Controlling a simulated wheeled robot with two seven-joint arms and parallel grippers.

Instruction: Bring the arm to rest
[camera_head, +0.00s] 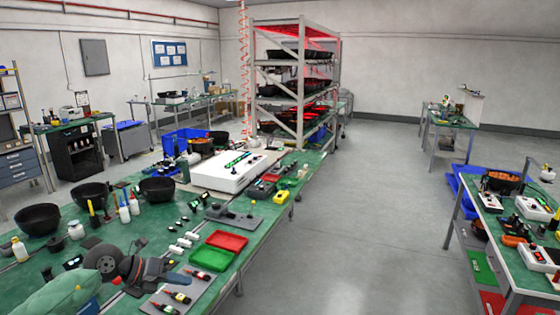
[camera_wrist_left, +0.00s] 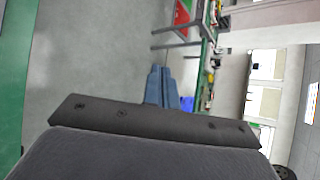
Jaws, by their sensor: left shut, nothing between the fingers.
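My left gripper (camera_head: 172,275) is over the near end of the green workbench (camera_head: 215,277), low in the head view. Its blue-grey fingers point to the right, close to a grey tray of small red-and-black items. In the left wrist view its fingers (camera_wrist_left: 160,72) are together with nothing between them, against a background of grey floor. My right gripper is in neither view.
A red tray (camera_head: 226,240) and a green tray (camera_head: 211,258) lie just beyond the gripper. Black bowls (camera_head: 38,219) and small bottles stand on the left. The grey aisle floor (camera_head: 340,220) is clear. A second bench (camera_head: 510,245) stands on the right.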

